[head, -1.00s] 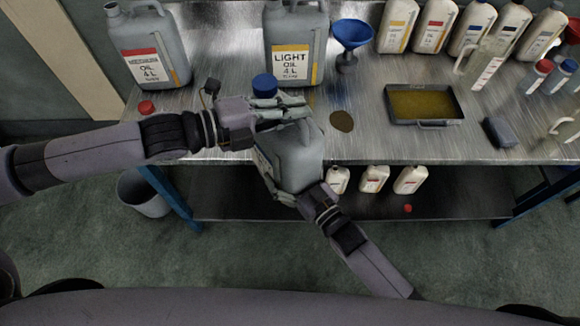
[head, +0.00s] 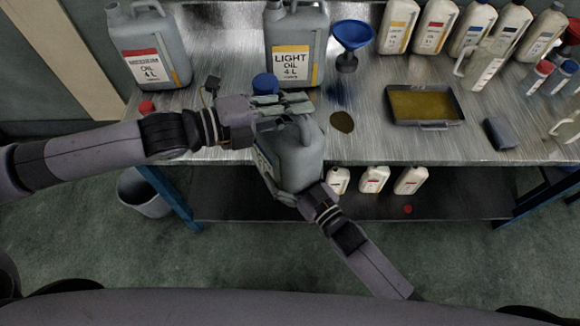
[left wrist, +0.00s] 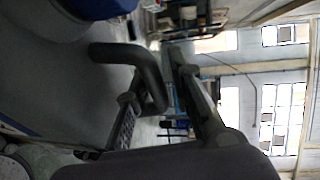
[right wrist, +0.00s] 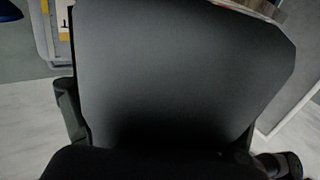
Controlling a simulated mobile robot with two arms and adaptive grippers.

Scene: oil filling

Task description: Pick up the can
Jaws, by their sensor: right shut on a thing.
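The can (head: 298,155) is a grey jug with a blue cap (head: 265,84) and a loop handle. It is at the table's front edge, partly in front of it, and appears tilted. My right gripper (head: 300,188) is shut on its lower body; in the right wrist view the can's dark side (right wrist: 185,75) fills the space between the fingers. My left gripper (head: 285,104) is at the can's top, beside the cap. In the left wrist view, its fingers (left wrist: 160,110) are apart, with the handle (left wrist: 135,58) close to them. I cannot tell whether they touch it.
A light oil can (head: 292,50) and another grey can (head: 150,50) stand behind on the metal table. A blue funnel (head: 350,35), an oil tray (head: 425,123) and several white bottles are to the right. A bin (head: 143,192) stands below left.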

